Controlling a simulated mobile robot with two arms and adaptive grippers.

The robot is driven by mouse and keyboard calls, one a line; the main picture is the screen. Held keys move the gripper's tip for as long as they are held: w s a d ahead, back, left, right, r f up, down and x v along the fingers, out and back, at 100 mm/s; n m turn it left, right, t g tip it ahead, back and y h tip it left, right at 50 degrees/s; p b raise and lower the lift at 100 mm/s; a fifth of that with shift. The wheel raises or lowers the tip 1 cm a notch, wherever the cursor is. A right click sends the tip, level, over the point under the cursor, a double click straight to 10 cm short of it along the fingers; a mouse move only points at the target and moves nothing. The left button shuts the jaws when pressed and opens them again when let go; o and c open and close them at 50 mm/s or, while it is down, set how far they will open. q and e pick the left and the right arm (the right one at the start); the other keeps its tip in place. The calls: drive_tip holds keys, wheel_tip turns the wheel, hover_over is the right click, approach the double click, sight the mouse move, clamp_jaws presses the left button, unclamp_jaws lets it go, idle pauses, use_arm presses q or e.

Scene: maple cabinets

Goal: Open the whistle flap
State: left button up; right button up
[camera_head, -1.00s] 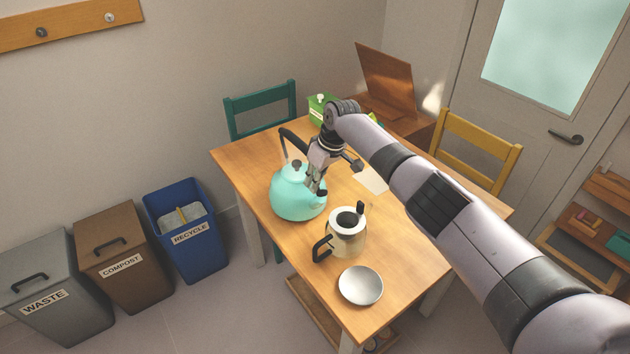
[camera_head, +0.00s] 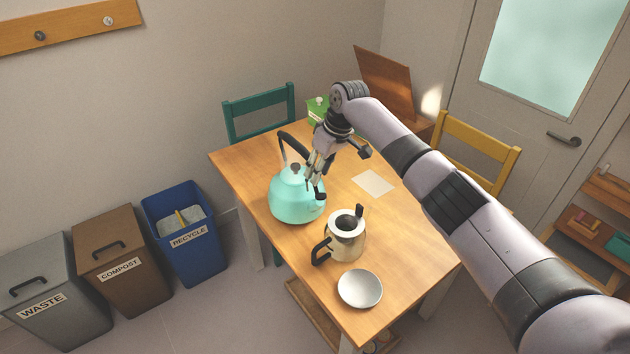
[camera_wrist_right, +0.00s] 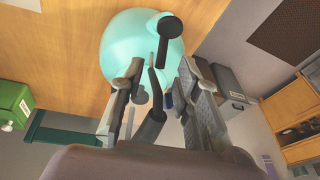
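A turquoise kettle (camera_head: 294,200) with a black handle (camera_head: 287,143) and a dark lid knob (camera_head: 295,168) stands upright on the wooden table. It fills the top middle of the right wrist view (camera_wrist_right: 125,45). A dark round piece with a short stem (camera_wrist_right: 172,28), seemingly the whistle flap on the spout, lies beyond my fingertips there. My right gripper (camera_head: 316,190) is over the kettle's right side in the head view. Its fingers are apart in the wrist view (camera_wrist_right: 160,75), with the handle showing in the gap. Whether they touch the kettle is unclear. My left gripper is out of view.
A green box (camera_head: 316,110) is behind. Chairs stand at the far sides; bins stand left.

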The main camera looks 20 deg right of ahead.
drive_tip(key=v, duration=0.6)
drive_tip(key=shift+r, duration=0.2)
drive_tip(key=shift+s, duration=0.1)
